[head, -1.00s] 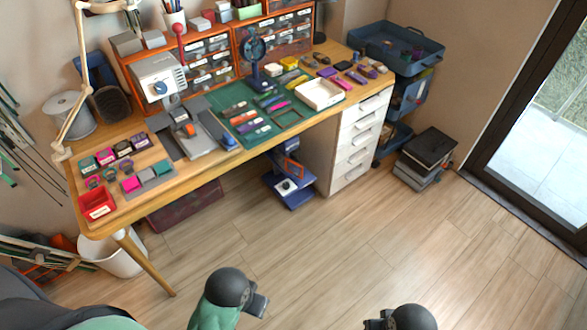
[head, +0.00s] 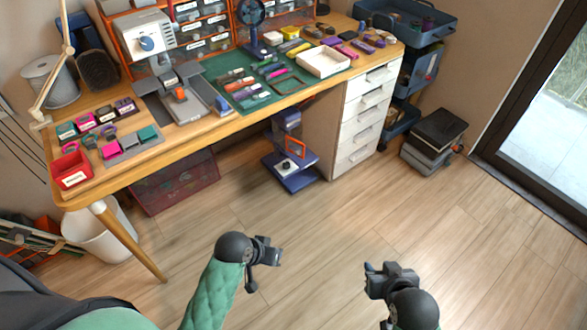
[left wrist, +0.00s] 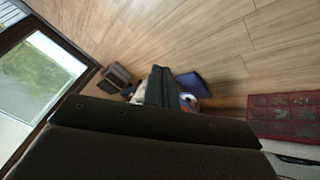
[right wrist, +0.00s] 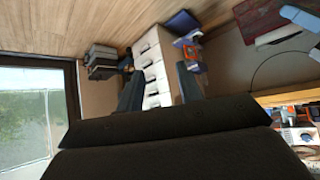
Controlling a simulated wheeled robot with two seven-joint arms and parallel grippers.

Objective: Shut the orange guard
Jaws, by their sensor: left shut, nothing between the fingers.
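An orange frame (head: 295,147), which looks like the guard, stands on a dark blue device (head: 291,180) on the floor under the table. It looks upright; I cannot tell its exact angle. In the right wrist view the orange part (right wrist: 193,52) is small, beyond the fingers. A smaller orange piece (head: 180,94) sits on the grey machine on the tabletop. My left gripper (head: 270,251) is shut and empty above the floor, well short of the device. My right gripper (head: 378,271) is open and empty over the floor, also far from it.
A wooden table (head: 215,130) holds trays, tools and a red bin (head: 72,172). White drawers (head: 362,125) stand right of the device, a dark red crate (head: 175,183) left of it. A blue trolley (head: 410,60) stands behind. The floor (head: 320,225) in front is clear.

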